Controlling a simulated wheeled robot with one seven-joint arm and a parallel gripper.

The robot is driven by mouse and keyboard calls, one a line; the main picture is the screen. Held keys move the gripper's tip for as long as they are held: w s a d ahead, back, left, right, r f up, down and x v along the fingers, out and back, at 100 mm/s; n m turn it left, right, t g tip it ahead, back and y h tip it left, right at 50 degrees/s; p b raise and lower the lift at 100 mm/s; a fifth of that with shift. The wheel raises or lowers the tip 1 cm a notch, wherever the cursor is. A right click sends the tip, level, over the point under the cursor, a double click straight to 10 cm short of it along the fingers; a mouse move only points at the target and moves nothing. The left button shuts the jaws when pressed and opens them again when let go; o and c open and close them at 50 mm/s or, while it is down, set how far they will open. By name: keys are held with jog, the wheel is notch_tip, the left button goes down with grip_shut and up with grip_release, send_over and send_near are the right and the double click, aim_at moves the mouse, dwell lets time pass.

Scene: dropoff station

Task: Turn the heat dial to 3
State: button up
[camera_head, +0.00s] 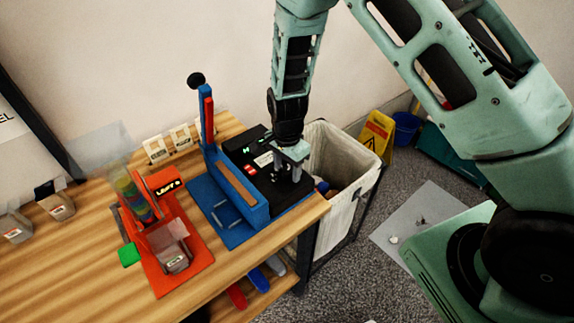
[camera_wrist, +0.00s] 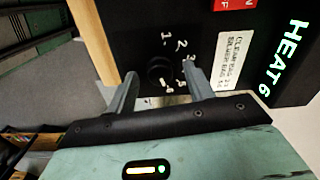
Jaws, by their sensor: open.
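The heat dial (camera_wrist: 158,70) is a round black knob on the black top of the sealer (camera_wrist: 205,20), with white numbers 1, 2 and 3 printed around it. A green display reading HEAT 6 (camera_wrist: 270,55) shows at the right of the wrist view. My gripper (camera_wrist: 163,80) is open, with one grey finger on each side of the dial; I cannot tell whether they touch it. In the head view my gripper (camera_head: 291,173) points down over the right end of the sealer (camera_head: 247,150) and hides the dial.
The sealer's blue lever arm (camera_head: 208,125) stands upright at its left. An orange stand (camera_head: 180,270) with a coloured stack sits further left on the wooden table (camera_head: 95,270). A white bin (camera_head: 335,160) stands beyond the table's right edge.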

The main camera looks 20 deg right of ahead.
jog(key=shift+f, duration=0.1)
jog(key=c, duration=1)
jog(key=shift+o, duration=0.2)
jog(key=n+b, duration=0.1)
jog(key=n, duration=0.3)
jog(key=shift+w+n+b, duration=0.1)
jog(key=shift+n+b, duration=0.3)
jog(key=n+b, duration=0.1)
jog(key=n, duration=0.3)
jog(key=shift+n, duration=0.3)
jog(key=n+b, duration=0.1)
jog(key=n, duration=0.3)
jog(key=shift+b, duration=0.3)
jog(key=shift+n, duration=2.1)
jog(key=shift+b, duration=0.3)
